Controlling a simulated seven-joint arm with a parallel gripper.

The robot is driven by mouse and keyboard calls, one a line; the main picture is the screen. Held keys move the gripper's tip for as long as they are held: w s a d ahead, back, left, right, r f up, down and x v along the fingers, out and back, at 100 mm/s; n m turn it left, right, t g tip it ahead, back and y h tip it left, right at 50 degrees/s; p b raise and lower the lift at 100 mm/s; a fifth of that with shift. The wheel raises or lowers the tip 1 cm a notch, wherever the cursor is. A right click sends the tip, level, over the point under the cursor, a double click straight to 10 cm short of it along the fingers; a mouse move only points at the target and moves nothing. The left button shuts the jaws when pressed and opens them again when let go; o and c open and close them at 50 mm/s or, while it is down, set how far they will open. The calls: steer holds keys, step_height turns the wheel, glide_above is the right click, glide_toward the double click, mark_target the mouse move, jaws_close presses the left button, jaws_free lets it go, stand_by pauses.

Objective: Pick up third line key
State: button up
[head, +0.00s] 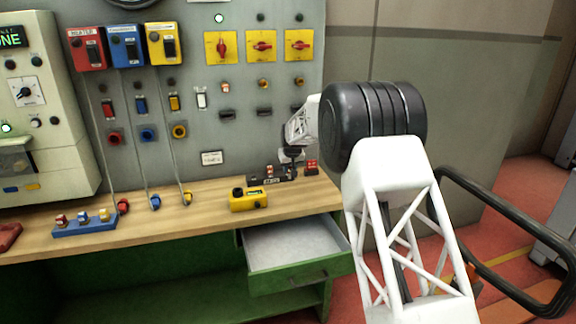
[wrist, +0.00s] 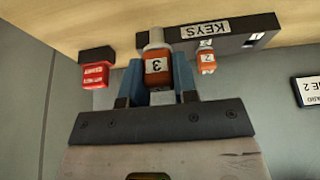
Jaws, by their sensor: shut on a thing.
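The third line key (wrist: 157,64), an orange-red tag with a white "3" label, is between the two blue fingers of my gripper (wrist: 158,82) in the wrist view. The fingers are shut on it. The key is at the dark key holder marked "KEYS" (wrist: 228,34); I cannot tell whether it is still seated there. A second key labelled "2" (wrist: 206,62) is in the holder beside it. In the head view my gripper (head: 291,156) is low over the back right of the bench, at the holder (head: 257,181), and my wrist partly hides the key.
A red block on a dark base (wrist: 95,75) is close beside my gripper; it also shows in the head view (head: 311,167). A yellow device (head: 248,201) lies on the wooden bench (head: 215,215). An open drawer (head: 295,248) juts out below. The control panel wall (head: 228,155) rises behind.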

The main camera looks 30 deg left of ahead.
steer(key=s+d, duration=0.4)
steer(key=s, duration=0.1)
steer(key=shift+s+r, duration=0.25)
steer(key=shift+r, duration=0.1)
steer(key=shift+d, duration=0.1)
stand_by(0.3)
stand_by(0.3)
glide_above(291, 246)
steer(key=shift+f, duration=0.65)
stand_by(0.3)
step_height(291, 246, down, 14)
steer(key=shift+f, duration=0.1)
stand_by(0.6)
steer(key=shift+f, duration=1.9)
steer(key=shift+f, duration=0.1)
